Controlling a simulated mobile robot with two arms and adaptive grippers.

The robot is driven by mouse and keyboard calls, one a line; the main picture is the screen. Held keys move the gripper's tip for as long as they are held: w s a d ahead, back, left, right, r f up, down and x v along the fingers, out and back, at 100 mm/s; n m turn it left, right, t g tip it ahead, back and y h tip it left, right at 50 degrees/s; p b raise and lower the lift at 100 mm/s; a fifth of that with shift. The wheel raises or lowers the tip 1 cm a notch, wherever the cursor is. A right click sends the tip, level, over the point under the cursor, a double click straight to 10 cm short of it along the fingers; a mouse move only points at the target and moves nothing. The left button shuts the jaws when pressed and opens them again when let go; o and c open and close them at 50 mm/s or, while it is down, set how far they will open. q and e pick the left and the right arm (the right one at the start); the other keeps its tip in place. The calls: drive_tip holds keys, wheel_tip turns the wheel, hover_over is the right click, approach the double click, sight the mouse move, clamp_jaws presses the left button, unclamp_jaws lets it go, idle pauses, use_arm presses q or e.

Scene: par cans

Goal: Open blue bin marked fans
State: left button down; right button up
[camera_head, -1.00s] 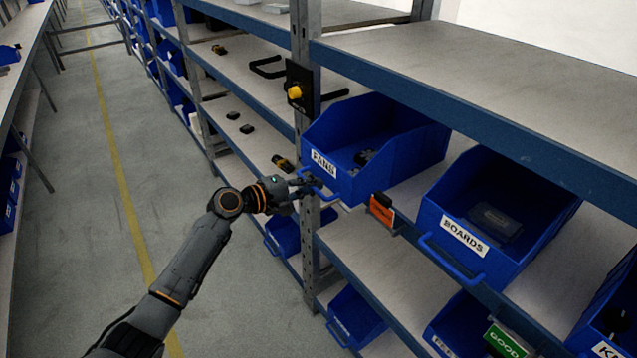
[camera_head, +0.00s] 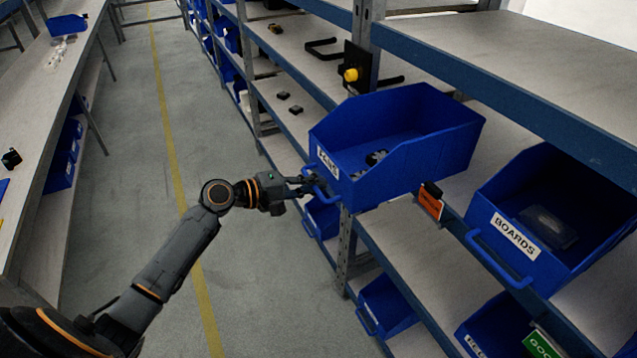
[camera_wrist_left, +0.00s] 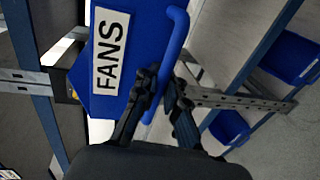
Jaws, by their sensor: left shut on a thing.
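The blue fans bin (camera_head: 420,150) sits on the rack shelf in the head view, its front jutting out past the shelf's edge. Several small dark items lie inside it. Its label reads FANS in the left wrist view (camera_wrist_left: 111,55). My left gripper (camera_head: 312,184) is shut on the bin's blue front handle. In the left wrist view the fingers (camera_wrist_left: 158,100) close around the lower part of that handle, beside the label. My right gripper is not in view.
The blue boards bin (camera_head: 500,262) stands to the right on the same shelf. An orange tag (camera_head: 431,201) hangs on the shelf edge between them. A rack post (camera_head: 347,245) stands below the fans bin. The aisle floor (camera_head: 235,190) is clear.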

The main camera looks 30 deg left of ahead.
use_arm(q)
drive_tip(key=c, duration=1.7)
unclamp_jaws()
drive_tip(key=shift+r, duration=0.1)
drive_tip(key=v, duration=1.2)
drive_tip(key=shift+a, duration=0.1)
